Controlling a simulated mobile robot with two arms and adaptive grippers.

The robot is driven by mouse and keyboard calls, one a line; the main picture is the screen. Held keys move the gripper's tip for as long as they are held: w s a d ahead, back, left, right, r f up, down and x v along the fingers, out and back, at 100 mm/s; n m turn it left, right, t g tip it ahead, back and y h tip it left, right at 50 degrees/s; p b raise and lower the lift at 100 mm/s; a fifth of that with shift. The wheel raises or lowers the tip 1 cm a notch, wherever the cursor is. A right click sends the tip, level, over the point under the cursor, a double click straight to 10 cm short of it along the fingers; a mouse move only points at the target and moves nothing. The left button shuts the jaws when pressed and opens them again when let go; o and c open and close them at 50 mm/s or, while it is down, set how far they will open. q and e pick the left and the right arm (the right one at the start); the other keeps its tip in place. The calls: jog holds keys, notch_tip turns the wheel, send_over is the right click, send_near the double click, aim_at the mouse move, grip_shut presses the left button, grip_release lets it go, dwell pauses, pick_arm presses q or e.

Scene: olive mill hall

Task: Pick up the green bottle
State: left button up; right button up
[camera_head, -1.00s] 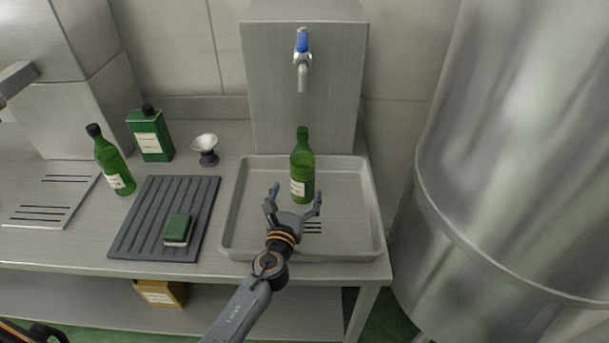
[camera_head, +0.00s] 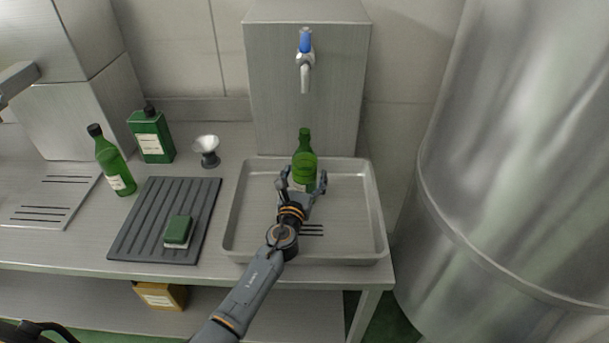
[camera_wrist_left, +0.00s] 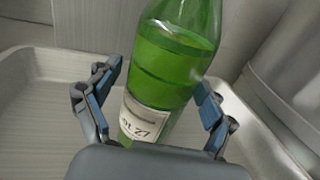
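A green bottle (camera_head: 305,160) without a cap stands upright in the grey tray (camera_head: 254,248) under the tap. My left gripper (camera_head: 303,178) is at the near side of this bottle, one finger on each side of it. In the left wrist view the bottle (camera_wrist_left: 172,62) stands between the spread fingers of the gripper (camera_wrist_left: 158,82). A gap shows at the left finger; I cannot tell whether the right finger touches. Its white label shows there, and its top is cut off. A second green bottle (camera_head: 113,165), with a black cap, stands at the left. My right gripper is not in view.
A blue-handled tap (camera_head: 305,62) sticks out above the tray. A large steel tank (camera_head: 500,150) stands at the right.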

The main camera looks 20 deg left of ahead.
pick_arm(q)
jog(key=c, duration=1.4)
jog(key=shift+w+r, duration=0.1)
jog(key=shift+c, duration=0.4)
jog(key=shift+r, duration=0.15)
